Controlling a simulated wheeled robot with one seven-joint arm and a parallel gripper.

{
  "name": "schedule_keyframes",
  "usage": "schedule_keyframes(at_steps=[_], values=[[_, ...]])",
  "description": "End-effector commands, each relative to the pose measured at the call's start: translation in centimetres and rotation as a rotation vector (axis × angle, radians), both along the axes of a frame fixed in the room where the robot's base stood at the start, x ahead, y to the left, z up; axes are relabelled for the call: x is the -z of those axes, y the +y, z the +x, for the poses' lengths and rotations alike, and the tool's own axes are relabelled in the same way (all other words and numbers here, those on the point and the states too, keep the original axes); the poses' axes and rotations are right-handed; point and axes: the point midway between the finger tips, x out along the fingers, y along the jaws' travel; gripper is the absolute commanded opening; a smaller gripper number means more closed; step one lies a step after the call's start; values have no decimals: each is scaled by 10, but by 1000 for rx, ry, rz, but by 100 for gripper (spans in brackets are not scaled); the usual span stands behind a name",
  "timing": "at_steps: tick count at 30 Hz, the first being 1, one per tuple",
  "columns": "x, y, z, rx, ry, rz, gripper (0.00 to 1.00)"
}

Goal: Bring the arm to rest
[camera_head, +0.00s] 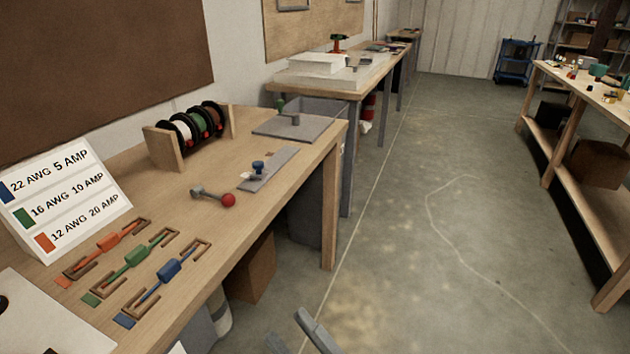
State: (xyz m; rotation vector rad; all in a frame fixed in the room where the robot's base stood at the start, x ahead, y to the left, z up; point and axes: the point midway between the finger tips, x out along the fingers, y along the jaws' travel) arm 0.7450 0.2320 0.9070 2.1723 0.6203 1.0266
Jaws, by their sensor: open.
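My gripper (296,341) shows only at the bottom edge, right of the near workbench (255,170) and in front of the floor. Two grey finger parts show, spread apart with nothing visible between them. The rest of the gripper and the arm are below the picture. The gripper is apart from the bench and touches nothing that I can see.
The near bench holds a wire sign (65,196), orange, green and blue wire pieces in wooden holders, a red-knobbed lever (227,200) and a spool rack (164,151). A brown box (252,268) stands under it. The concrete floor (420,240) is clear; another bench (600,101) is at right.

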Motion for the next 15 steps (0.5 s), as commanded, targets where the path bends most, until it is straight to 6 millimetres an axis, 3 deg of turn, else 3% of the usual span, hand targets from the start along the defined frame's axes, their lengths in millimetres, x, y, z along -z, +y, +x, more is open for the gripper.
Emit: schedule_keyframes(at_steps=[6,15], values=[[-2,-83,-41,194,259,234,53],[10,-171,-120,387,616,478,53]])
